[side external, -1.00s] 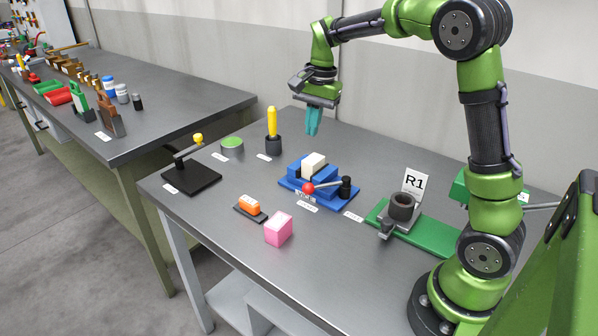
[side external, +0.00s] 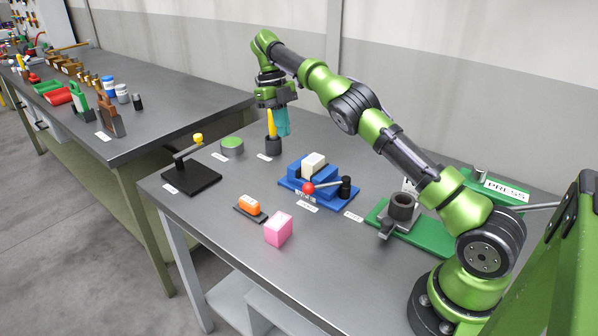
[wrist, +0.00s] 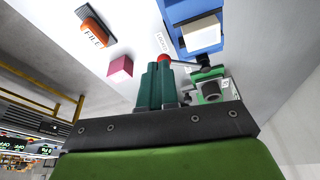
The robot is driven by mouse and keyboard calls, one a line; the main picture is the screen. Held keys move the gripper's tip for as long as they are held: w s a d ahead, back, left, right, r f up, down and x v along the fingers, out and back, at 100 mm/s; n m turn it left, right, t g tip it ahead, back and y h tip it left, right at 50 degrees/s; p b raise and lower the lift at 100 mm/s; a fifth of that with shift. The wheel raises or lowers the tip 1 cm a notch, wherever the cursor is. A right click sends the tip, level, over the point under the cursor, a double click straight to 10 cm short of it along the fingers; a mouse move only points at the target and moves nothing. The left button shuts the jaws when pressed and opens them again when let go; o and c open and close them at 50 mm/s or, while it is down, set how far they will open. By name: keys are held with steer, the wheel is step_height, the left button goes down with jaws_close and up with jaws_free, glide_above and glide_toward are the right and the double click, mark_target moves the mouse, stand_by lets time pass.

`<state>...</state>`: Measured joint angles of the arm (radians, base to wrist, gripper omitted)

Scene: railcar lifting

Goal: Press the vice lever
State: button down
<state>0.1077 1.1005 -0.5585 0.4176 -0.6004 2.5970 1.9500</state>
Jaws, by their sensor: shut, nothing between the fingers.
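The blue vice (side external: 325,188) stands mid-table on a blue base with a white block (side external: 313,163) in its jaws. It also shows at the top of the wrist view (wrist: 182,10). Its lever (side external: 328,185) ends in a red ball (side external: 308,188) at the front left, with a black post at the other end. My gripper (side external: 284,130) has teal fingers, shut and empty, pointing down above the table behind the vice. In the wrist view the fingers (wrist: 160,72) partly cover the red ball (wrist: 163,60); they are apart from it.
A yellow-handled tool in a black holder (side external: 273,146) stands close beside my fingers. In front lie an orange file (side external: 250,204) and a pink block (side external: 278,229). A yellow-knobbed lever (side external: 197,138) is at left; a green press (side external: 487,188) is at right.

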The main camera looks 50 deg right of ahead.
steer(key=shift+a, duration=0.1)
stand_by(0.4)
steer(key=shift+s+a+f, duration=0.25)
steer(key=shift+s+f, duration=0.9)
steer(key=shift+f, duration=0.55)
steer(key=shift+s+a+f, duration=0.3)
steer(key=shift+s+f, duration=0.8)
steer(key=shift+f, duration=0.65)
steer(key=shift+s+a+f, duration=0.25)
steer(key=shift+s+f, duration=0.9)
steer(key=shift+f, duration=0.55)
